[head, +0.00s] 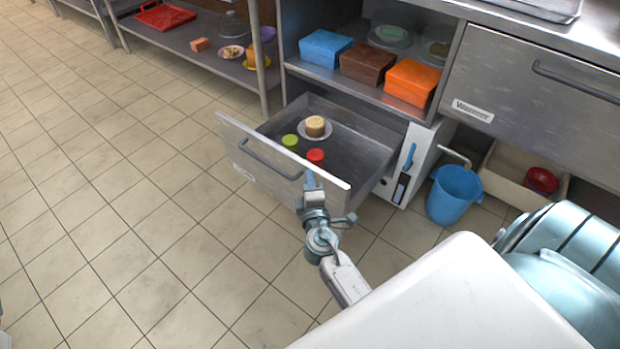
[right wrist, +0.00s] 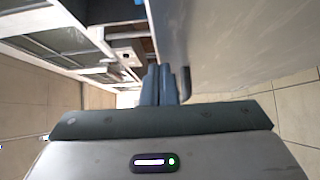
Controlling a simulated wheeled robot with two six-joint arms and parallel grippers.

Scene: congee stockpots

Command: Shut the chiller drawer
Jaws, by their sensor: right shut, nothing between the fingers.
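The chiller drawer (head: 238,160) stands pulled out below the counter, with its grey front and bar handle (head: 268,160) facing the floor aisle. Inside it are a plate with a round cake (head: 315,127), a green-lidded jar (head: 290,142) and a red-lidded jar (head: 315,156). My right gripper (head: 309,180) is at the right end of the drawer front, near its outer face. In the right wrist view its blue fingers (right wrist: 158,85) are together, beside the drawer front (right wrist: 215,45). I cannot tell whether they touch it. My left gripper is not in view.
A shelf above the drawer holds blue (head: 325,48), brown (head: 367,64) and orange boxes (head: 412,82). A blue bucket (head: 453,194) and a beige bin (head: 510,178) with a red bowl stand right of the drawer. Tiled floor at left is clear.

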